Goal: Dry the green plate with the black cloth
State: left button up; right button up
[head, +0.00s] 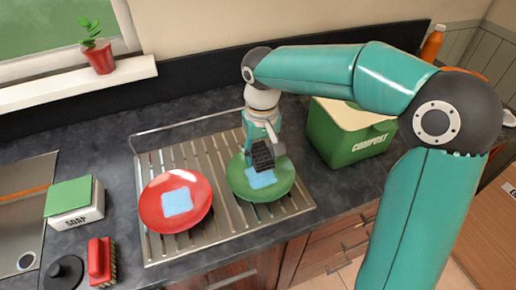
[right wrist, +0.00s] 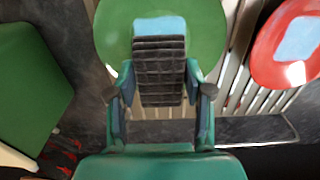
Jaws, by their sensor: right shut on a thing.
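The green plate (head: 281,188) lies on the right part of the metal draining rack, with a light blue wet-looking patch (head: 261,178) in its middle. The black cloth (head: 263,157) is a dark ribbed bundle in my right gripper (head: 261,138). In the right wrist view the cloth (right wrist: 160,70) sticks out between the fingers and overlaps the green plate (right wrist: 113,35). I cannot tell whether the cloth touches the plate. My left gripper is not in view.
A red plate (head: 153,207) with a blue patch lies left on the rack (head: 217,222). A green compost bin (head: 335,137) stands close on the right. A soap box (head: 75,212), a red brush (head: 99,258) and a sink (head: 22,215) are at the left.

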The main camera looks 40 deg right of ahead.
aim_at(259, 176)
notch_tip(259, 176, down, 3)
jog(key=shift+w+r+b, duration=0.1)
jog(key=shift+r+b, duration=0.1)
jog(key=shift+b, duration=0.7)
jog(key=shift+f+b, duration=1.2)
jog(key=shift+f, duration=0.15)
jog(key=shift+f+b, duration=0.4)
jog(key=shift+f, duration=0.2)
jog(key=shift+a+r, duration=0.1)
jog(key=shift+a+r, duration=0.1)
jog(key=shift+a, duration=0.2)
jog(key=shift+d, duration=0.75)
jog(key=shift+a+f, duration=0.2)
jog(key=shift+a, duration=0.55)
jog(key=shift+d, duration=0.15)
